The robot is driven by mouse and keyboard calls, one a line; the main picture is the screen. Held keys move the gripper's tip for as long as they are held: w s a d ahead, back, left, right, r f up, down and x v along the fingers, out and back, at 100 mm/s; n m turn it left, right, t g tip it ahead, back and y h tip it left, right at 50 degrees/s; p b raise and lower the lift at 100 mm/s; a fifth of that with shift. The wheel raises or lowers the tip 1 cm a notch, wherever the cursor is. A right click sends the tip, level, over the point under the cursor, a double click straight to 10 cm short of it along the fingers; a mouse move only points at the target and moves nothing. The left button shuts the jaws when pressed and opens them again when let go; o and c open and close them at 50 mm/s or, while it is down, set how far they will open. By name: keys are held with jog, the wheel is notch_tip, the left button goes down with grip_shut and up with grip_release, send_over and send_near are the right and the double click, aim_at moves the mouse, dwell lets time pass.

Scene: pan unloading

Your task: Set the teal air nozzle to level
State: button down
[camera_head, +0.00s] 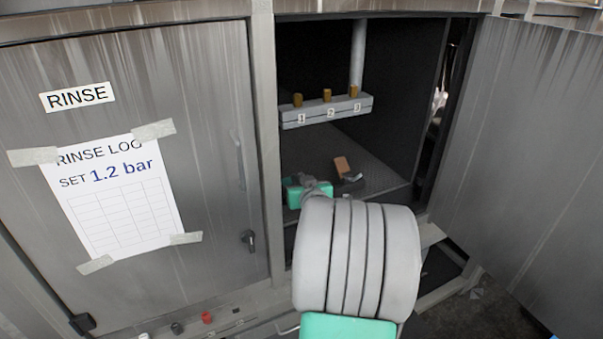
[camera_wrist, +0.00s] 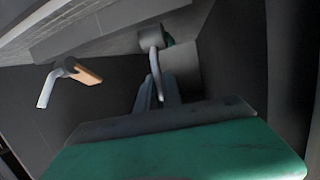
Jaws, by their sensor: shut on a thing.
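My gripper (camera_wrist: 157,92) is inside the open cabinet bay, with its dark fingers closed around a thin, bent grey bar (camera_wrist: 155,68). The bar runs up to a grey round body (camera_wrist: 151,38) with a small dark teal patch (camera_wrist: 169,43) beside it; I take this to be the teal air nozzle, mostly hidden. Its exact tilt is hard to tell. In the head view my teal hand (camera_head: 294,196) shows past my thick grey arm, and the fingertips and held part are not clear there.
A brown block with a grey bent arm (camera_wrist: 88,74) is left of my fingers; the brown block (camera_head: 342,165) also shows in the head view. A grey rail (camera_head: 325,112) with several brown knobs is above. The open door (camera_head: 535,150) stands right, the RINSE door (camera_head: 215,130) left.

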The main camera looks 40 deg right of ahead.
jog(key=shift+w+d+r+g, duration=0.1)
jog(key=shift+w+g, duration=0.2)
jog(key=shift+g, duration=0.3)
jog(key=c, duration=1.5)
grip_release()
jog(key=b+v, duration=0.1)
jog(key=v, duration=0.7)
jog(key=shift+d, duration=0.1)
